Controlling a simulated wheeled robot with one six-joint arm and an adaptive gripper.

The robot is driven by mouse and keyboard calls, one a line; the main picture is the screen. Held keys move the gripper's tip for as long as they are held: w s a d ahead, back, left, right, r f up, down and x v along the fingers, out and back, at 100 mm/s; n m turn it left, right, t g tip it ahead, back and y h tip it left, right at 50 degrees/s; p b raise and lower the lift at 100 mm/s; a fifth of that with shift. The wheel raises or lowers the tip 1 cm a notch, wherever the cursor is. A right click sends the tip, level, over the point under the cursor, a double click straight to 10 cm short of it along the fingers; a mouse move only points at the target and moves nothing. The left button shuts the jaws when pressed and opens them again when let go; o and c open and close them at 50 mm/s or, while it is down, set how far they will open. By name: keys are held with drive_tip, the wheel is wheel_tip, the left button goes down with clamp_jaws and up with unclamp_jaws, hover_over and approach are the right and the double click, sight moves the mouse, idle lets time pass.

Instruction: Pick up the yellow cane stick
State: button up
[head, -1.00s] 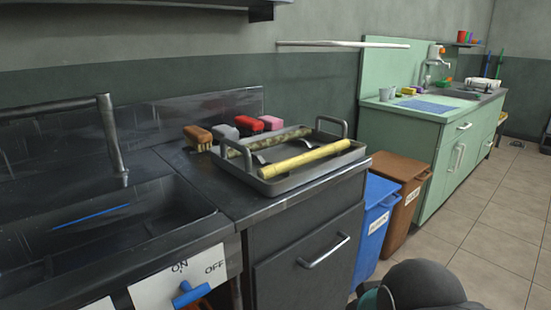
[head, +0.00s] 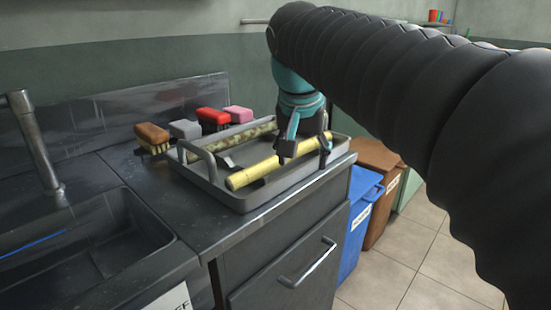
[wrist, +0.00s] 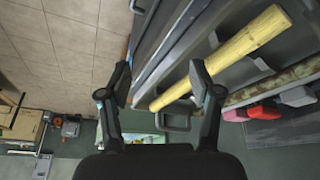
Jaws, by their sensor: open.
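The yellow cane stick (head: 262,170) lies in the grey metal tray (head: 243,201) on the counter, along its near side. Its right end passes behind or between my gripper's fingers in the head view. My gripper (head: 306,150) is open and reaches down over the right part of the tray. In the wrist view the stick (wrist: 222,58) runs diagonally, with its lower end near the right finger. The open fingers (wrist: 157,85) have nothing held between them. I cannot tell whether a finger touches the stick.
A mottled green-brown stick (head: 228,139) lies at the tray's far side. Brown (head: 152,134), grey (head: 186,129), red (head: 213,116) and pink (head: 238,113) brushes stand behind the tray. A sink (head: 90,240) is at left. Blue (head: 360,215) and brown (head: 376,160) bins stand right of the counter.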

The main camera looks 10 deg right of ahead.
drive_tip(key=w+a+r+m+g+h, duration=0.1)
drive_tip(key=w+a+r+m, duration=0.15)
drive_tip(key=w, duration=0.35)
drive_tip(key=w+a+r+m+h, duration=0.1)
drive_tip(key=w+r+m, duration=0.2)
drive_tip(key=w+r, duration=0.15)
drive_tip(key=b+x, duration=0.1)
drive_tip(key=x, duration=0.3)
drive_tip(key=b+x, duration=0.2)
drive_tip(key=x, duration=0.2)
drive_tip(key=shift+w+f, duration=0.25)
drive_tip(key=shift+w, duration=0.05)
drive_tip(key=shift+a+b+x, duration=0.15)
drive_tip(key=shift+b+x, duration=0.3)
drive_tip(key=shift+x, duration=0.9)
drive_tip(key=shift+a+b+x, duration=0.1)
drive_tip(key=shift+b+x, duration=0.3)
drive_tip(key=shift+x, duration=0.95)
drive_tip(key=shift+s+f, duration=0.1)
clamp_jaws()
